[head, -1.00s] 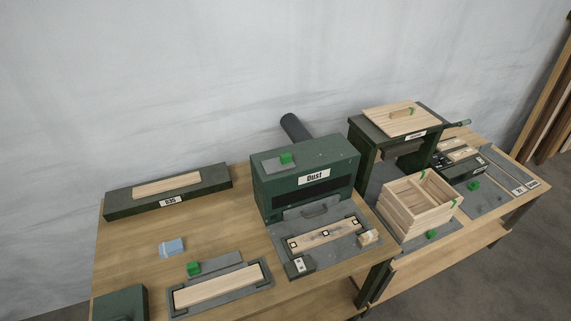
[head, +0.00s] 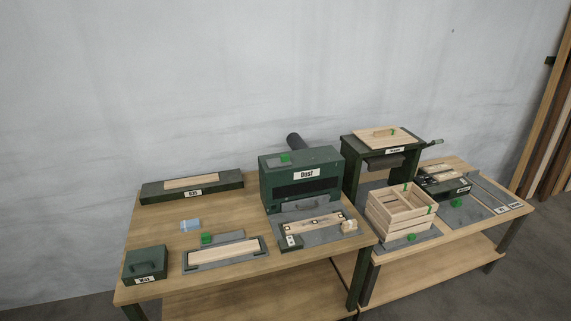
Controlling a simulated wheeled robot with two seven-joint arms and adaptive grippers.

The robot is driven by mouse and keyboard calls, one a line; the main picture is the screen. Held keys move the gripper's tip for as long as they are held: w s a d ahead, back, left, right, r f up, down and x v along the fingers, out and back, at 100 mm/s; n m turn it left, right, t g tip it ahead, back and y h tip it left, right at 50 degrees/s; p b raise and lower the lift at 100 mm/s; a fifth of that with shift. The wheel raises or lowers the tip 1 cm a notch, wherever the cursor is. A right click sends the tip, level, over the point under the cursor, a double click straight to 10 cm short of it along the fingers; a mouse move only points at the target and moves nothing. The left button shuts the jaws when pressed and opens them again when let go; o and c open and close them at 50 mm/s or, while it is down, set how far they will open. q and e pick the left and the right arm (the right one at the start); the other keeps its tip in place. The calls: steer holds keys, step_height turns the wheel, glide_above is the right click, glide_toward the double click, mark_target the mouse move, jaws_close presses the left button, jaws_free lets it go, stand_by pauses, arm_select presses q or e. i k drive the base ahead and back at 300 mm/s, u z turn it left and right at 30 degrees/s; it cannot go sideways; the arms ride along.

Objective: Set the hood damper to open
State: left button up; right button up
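The hood is a dark green box labelled "Dust" (head: 304,160) at the back middle of the left table, with a dark pipe (head: 294,141) behind it. On its top lies a grey plate (head: 272,163) with a small green block (head: 285,158) near the plate's right end; this looks like the damper slide, but its marking is too small to read. Neither of my grippers is in view.
In front of the hood, a board lies in a grey fixture (head: 345,238). Left are another fixture (head: 190,268), a blue block (head: 190,224), a green box (head: 145,263) and a long tray (head: 148,193). Right are a slatted crate (head: 383,225) and a green stand (head: 350,155). Bare floor shows in front.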

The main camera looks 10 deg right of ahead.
mark_target(284, 159)
steer(key=u, duration=0.75)
steer(key=i, duration=1.05)
steer(key=z, duration=0.25)
